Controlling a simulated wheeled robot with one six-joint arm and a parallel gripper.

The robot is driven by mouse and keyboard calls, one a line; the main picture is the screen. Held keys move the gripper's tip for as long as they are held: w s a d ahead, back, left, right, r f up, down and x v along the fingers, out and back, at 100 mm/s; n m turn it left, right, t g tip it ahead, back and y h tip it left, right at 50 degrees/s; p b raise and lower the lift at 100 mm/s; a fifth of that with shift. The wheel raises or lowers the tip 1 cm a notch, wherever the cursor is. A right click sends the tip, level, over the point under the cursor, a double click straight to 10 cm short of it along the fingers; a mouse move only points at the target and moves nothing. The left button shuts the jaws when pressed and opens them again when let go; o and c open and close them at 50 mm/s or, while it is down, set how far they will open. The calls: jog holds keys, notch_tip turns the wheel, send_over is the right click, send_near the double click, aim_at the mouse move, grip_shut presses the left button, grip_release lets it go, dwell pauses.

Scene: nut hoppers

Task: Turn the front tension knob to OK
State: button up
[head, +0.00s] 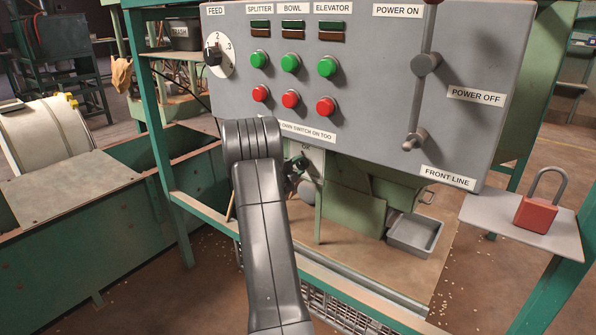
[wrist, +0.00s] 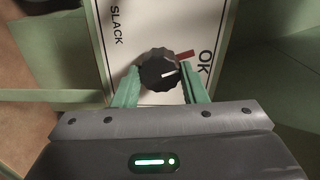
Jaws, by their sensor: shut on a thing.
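The front tension knob (wrist: 160,70) is black and ribbed, on a white plate (wrist: 140,25) lettered SLACK and OK. A red mark (wrist: 186,54) lies by the OK lettering. The knob's white line points right and slightly up, a little below the red mark. My gripper (wrist: 161,88) has its green fingers on either side of the knob and is shut on it. In the head view my gripper (head: 297,168) is at the machine below the panel, mostly behind my arm. The knob is not clearly visible there.
The grey control panel (head: 350,75) with buttons and levers hangs just above my arm. A shelf with a red padlock (head: 537,212) is at the right. A grey tray (head: 414,234) sits below the machine. A green bin (head: 120,215) stands left.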

jog(key=shift+f+m, duration=0.1)
jog(key=shift+m, duration=1.8)
jog(key=o, duration=1)
jog(key=shift+c, duration=0.2)
jog(key=p+v, duration=0.3)
jog(key=v, duration=1)
jog(key=shift+s+a, duration=0.25)
jog(key=shift+s, duration=0.1)
